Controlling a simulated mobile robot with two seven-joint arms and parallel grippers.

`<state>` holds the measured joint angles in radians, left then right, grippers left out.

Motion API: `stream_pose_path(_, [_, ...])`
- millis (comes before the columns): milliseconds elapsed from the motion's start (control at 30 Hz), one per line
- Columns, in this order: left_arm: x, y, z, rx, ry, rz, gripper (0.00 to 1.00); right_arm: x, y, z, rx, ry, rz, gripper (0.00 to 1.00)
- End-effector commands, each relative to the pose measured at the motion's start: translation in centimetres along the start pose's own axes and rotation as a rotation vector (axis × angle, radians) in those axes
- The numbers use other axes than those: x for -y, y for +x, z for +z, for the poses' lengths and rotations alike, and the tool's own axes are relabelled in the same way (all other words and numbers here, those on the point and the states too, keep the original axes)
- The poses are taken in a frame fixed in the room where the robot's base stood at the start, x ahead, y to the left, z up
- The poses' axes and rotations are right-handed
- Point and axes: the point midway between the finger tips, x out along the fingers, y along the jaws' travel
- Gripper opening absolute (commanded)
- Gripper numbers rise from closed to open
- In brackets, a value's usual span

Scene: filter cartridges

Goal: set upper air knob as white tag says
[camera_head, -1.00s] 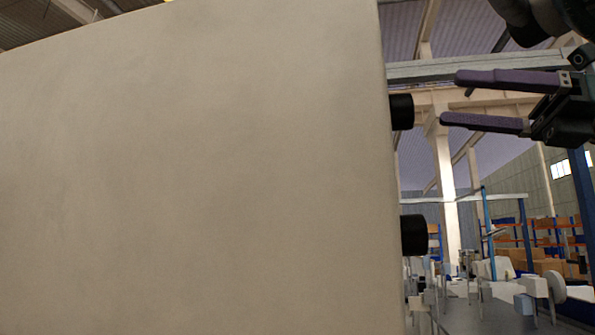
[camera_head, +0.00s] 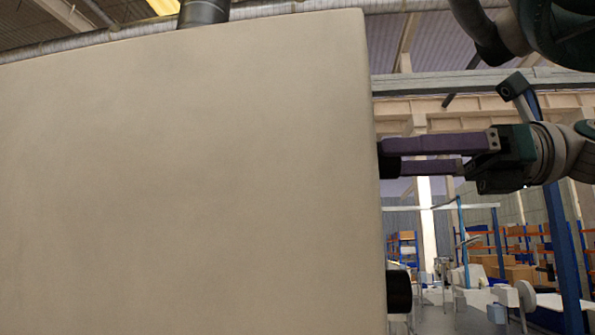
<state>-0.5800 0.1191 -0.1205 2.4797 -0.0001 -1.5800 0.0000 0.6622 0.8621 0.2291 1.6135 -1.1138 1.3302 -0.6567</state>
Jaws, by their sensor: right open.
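A large plain beige cabinet (camera_head: 190,180) fills the left and middle of the view, seen from its side. Two black knobs stick out from its right edge. The upper knob (camera_head: 386,167) is partly covered by my right gripper (camera_head: 394,158). That gripper comes in from the right, with its purple fingers apart and their tips at the upper knob. I cannot tell whether they touch it. The lower knob (camera_head: 399,291) is free of the gripper. The cabinet's front, the knob's setting and the white tag are hidden. My left gripper is out of view.
A dark round pipe (camera_head: 204,12) rises behind the cabinet's top. In the background at the lower right are shelves with boxes (camera_head: 520,274), a blue post (camera_head: 562,250) and a workbench area. The space right of the lower knob looks open.

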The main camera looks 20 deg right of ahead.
Motion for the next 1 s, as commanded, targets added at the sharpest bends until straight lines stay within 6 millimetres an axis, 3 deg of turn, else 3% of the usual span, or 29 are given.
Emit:
stream_pose_path(200, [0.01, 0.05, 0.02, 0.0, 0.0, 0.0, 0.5, 0.01, 0.05, -0.1, 0.0, 0.0, 0.0, 0.81])
stream_pose_path(900, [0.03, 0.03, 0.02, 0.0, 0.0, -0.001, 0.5, 0.01, 0.01, -0.06, 0.0, 0.0, 0.0, 0.03])
stream_pose_path(1000, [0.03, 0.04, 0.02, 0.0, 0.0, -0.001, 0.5, 0.01, 0.0, -0.05, 0.0, 0.0, -0.001, 0.0])
